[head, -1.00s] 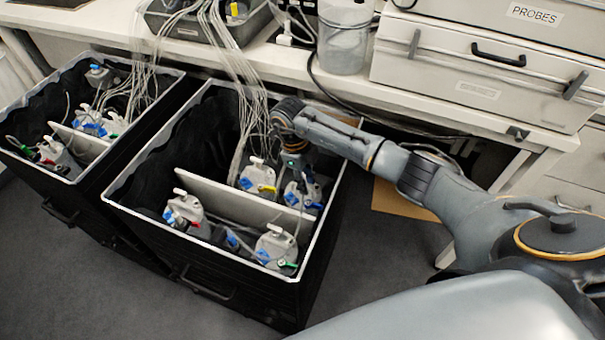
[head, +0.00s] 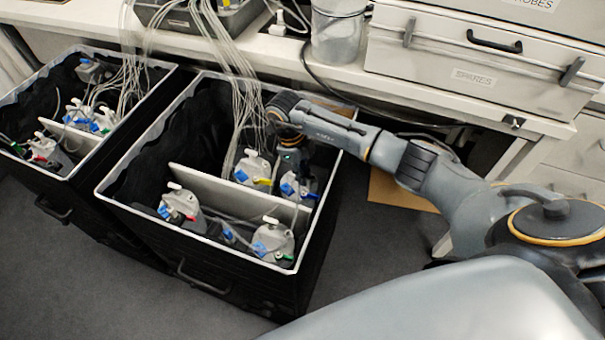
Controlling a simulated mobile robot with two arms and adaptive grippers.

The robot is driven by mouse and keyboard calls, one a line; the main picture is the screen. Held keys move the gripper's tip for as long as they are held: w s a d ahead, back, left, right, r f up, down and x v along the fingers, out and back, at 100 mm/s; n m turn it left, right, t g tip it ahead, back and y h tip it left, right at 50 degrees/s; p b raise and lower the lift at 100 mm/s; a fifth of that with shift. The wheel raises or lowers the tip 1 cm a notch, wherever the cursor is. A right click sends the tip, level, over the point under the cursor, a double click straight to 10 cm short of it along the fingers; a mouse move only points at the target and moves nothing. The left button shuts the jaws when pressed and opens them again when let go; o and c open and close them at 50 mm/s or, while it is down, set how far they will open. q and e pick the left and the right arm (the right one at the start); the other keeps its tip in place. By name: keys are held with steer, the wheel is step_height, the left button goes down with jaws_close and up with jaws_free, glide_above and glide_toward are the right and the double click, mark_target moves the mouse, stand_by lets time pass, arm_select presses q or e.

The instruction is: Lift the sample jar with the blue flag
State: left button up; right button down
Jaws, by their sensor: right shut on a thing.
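My right gripper (head: 291,168) reaches down into the right-hand black bin (head: 118,206) at its far right corner. It is shut on a pale sample jar with a blue flag (head: 289,188); the fingers are dark and partly hidden by the wrist. This jar stays low, below the bin's rim, and I cannot tell whether it is clear of the bin floor. Beside it on the left is a jar with blue and yellow flags (head: 252,168). My left gripper is not in view.
A white divider (head: 215,186) crosses the bin. In front of it stand a jar with blue and red flags (head: 181,205) and another pale jar (head: 271,241). Thin tubes (head: 245,105) hang from the bench into the bin. A second bin (head: 85,152) stands left.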

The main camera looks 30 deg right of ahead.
steer(key=p+v, duration=0.1)
steer(key=v, duration=0.1)
steer(key=s+p+v, duration=0.1)
steer(key=p+v, duration=0.1)
steer(key=v, duration=0.1)
steer(key=d+p+v, duration=0.1)
steer(key=p+v, duration=0.1)
steer(key=v, duration=0.1)
steer(key=shift+s+r, duration=0.15)
steer(key=shift+r, duration=0.05)
steer(key=s+d+p+v, duration=0.1)
steer(key=s+p+v, duration=0.1)
steer(key=p+v, duration=0.6)
steer(key=s+d+r+p+v, duration=0.1)
steer(key=p+v, duration=0.7)
steer(key=v, duration=0.8)
steer(key=shift+s+d, duration=0.45)
steer(key=shift+s, duration=0.1)
steer(key=shift+d, duration=0.1)
